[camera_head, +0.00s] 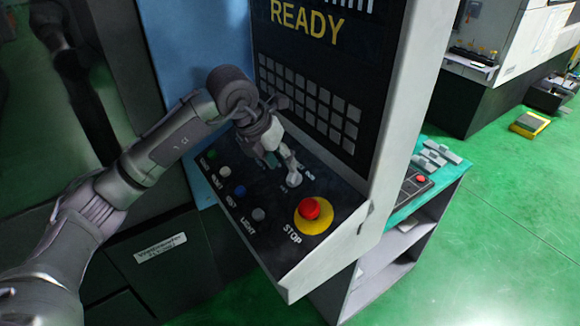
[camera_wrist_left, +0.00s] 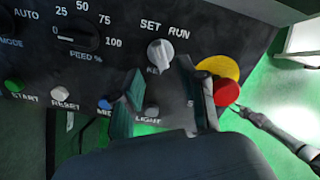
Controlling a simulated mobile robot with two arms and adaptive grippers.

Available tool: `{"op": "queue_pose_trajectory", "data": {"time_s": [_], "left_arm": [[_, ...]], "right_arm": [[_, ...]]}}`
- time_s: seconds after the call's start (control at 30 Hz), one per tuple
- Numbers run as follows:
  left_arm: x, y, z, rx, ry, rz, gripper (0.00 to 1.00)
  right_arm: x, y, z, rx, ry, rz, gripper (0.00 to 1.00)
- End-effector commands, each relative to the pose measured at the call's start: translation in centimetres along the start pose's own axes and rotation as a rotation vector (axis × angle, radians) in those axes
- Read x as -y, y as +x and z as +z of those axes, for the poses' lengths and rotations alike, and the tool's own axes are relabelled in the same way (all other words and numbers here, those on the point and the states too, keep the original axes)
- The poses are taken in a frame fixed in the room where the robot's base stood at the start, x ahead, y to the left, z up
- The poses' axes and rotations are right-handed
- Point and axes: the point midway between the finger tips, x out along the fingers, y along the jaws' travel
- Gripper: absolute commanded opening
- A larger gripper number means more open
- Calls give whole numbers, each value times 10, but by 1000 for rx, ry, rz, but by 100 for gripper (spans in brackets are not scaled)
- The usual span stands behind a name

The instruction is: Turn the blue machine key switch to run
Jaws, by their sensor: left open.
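The key switch is a round grey knob (camera_wrist_left: 160,53) under the words SET and RUN in the left wrist view. In the head view the knob (camera_head: 294,179) sits on the black sloping panel of the blue machine (camera_head: 200,45). I cannot tell which word it points to. My left gripper (camera_head: 281,163) is open at the knob. In the left wrist view its two fingers (camera_wrist_left: 158,88) stand apart just below the knob, partly covering the lettering under it. I cannot tell whether they touch it. What looks like my right gripper (camera_wrist_left: 250,112) shows past the stop button.
A red stop button (camera_head: 309,208) on a yellow disc is close to the right of the knob. Several small push buttons, including a blue one (camera_head: 239,191), line the panel's left side. A feed dial (camera_wrist_left: 78,38) is left of the knob. The keypad wall (camera_head: 310,105) rises behind.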

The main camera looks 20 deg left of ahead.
Motion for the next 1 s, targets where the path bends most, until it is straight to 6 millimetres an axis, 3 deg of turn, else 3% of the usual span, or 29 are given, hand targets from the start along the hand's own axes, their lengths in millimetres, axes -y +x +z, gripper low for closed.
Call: {"op": "queue_pose_trajectory", "data": {"time_s": [0.03, 0.3, 0.7, 0.97, 1.0], "left_arm": [[1, 8, 0, -6, -3, -2, 42], [1, 48, 1, -2, 0, -3, 42], [0, 58, 0, 1, 1, -1, 42], [0, 57, 0, 0, 1, -2, 0], [0, 57, 0, 0, 1, -2, 0]], "right_arm": [[0, -8, -1, 0, 0, -1, 40], [2, -21, -2, -1, 0, -2, 40], [3, -22, -3, -1, 1, -4, 40], [2, -22, -3, -1, 1, -3, 40], [2, -22, -3, -1, 1, -3, 40]]}}
